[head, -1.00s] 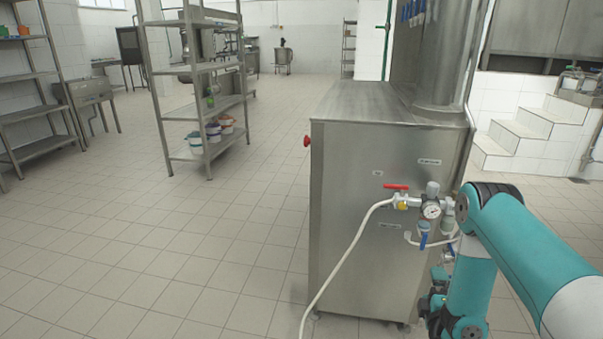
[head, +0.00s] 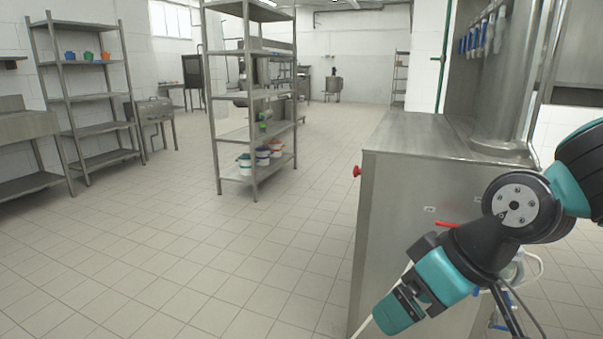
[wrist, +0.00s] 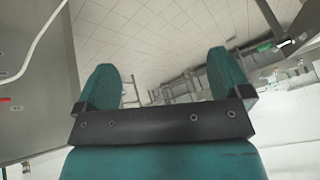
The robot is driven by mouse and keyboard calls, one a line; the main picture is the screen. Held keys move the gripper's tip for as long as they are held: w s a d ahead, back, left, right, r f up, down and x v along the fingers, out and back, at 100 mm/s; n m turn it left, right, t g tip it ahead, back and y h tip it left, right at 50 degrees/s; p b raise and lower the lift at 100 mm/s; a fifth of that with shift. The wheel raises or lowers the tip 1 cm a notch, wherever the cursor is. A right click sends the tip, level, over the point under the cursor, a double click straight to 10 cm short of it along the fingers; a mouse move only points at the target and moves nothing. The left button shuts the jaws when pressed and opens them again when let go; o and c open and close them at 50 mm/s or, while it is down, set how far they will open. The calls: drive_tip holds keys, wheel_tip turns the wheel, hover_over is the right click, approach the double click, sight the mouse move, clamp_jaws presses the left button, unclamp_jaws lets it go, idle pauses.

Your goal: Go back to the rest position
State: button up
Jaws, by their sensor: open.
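My gripper (wrist: 165,80) is open and empty in the wrist view, its two teal fingers well apart with a dark crossbar behind them. Tiled floor and distant furniture show between and beyond the fingers. In the head view my teal and black arm is folded at the right, in front of the steel machine (head: 400,230). It hides much of the machine's valve fittings. I cannot make out the fingertips clearly there.
The machine has a red button (head: 357,171) on its left side. A white hose (wrist: 38,45) runs beside it in the wrist view. A steel shelf rack (head: 214,120) with several buckets stands left of centre. Tiled floor (head: 190,265) is clear at the left.

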drive_tip(key=s+r+g+h, duration=0.1)
drive_tip(key=s+r+g, duration=0.2)
drive_tip(key=s, duration=0.7)
wheel_tip(320, 180, up, 17)
drive_tip(key=p, duration=1.7)
drive_tip(key=shift+s+d+f+m, duration=0.15)
drive_tip(key=shift+s+d+m, duration=0.15)
drive_tip(key=shift+d, duration=0.15)
